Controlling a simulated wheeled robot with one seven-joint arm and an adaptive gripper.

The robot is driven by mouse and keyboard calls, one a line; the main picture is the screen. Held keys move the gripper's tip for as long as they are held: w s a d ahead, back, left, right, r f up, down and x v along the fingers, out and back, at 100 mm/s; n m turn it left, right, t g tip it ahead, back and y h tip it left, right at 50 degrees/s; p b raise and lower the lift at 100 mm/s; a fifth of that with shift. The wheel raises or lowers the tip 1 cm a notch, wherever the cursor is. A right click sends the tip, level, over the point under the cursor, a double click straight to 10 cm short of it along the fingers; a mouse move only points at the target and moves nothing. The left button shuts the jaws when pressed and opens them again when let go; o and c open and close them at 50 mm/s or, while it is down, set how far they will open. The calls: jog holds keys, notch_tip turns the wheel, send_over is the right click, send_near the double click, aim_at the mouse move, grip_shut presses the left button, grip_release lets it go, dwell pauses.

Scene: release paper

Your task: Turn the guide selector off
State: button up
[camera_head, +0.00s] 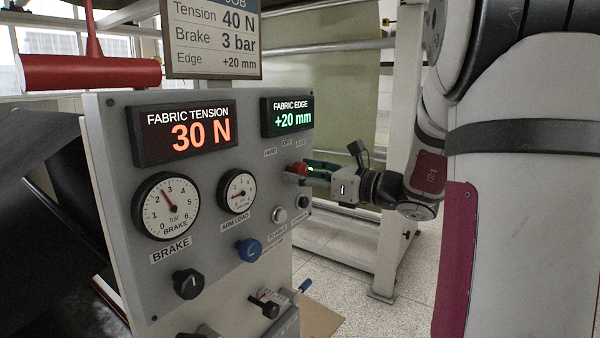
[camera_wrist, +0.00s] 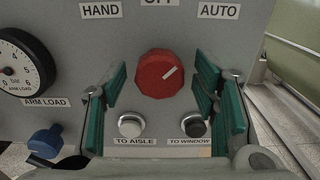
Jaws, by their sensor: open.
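The guide selector is a red round knob (camera_wrist: 160,73) on the grey panel, below the labels HAND (camera_wrist: 100,10), OFF (camera_wrist: 159,2) and AUTO (camera_wrist: 217,9). Its white pointer line slants up and right, toward AUTO. The knob also shows in the head view (camera_head: 297,169), at the panel's right edge. My gripper (camera_wrist: 162,88) is open, with one green finger on each side of the knob and visible gaps between. In the head view my gripper (camera_head: 318,170) reaches the knob from the right. I cannot tell how deep the fingertips sit around it.
Below the knob are the TO AISLE button (camera_wrist: 131,124) and the TO WINDOW button (camera_wrist: 193,126), close to the fingers. A blue knob (camera_head: 249,250) and a black knob (camera_head: 188,283) stick out lower left. The fabric edge display (camera_head: 288,115) reads +20 mm.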

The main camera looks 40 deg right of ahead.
jog(key=shift+w+a, duration=0.2)
jog(key=shift+w, duration=0.35)
jog(key=c, duration=1.2)
jog(key=n+b, duration=0.4)
jog(key=b, duration=0.1)
jog(key=shift+w+f+n, duration=0.15)
jog(key=shift+f+n, duration=0.05)
jog(key=shift+n, duration=0.1)
jog(key=n+b, duration=0.4)
jog(key=b, duration=0.1)
jog(key=shift+r+b, duration=0.15)
jog(key=shift+b, duration=0.15)
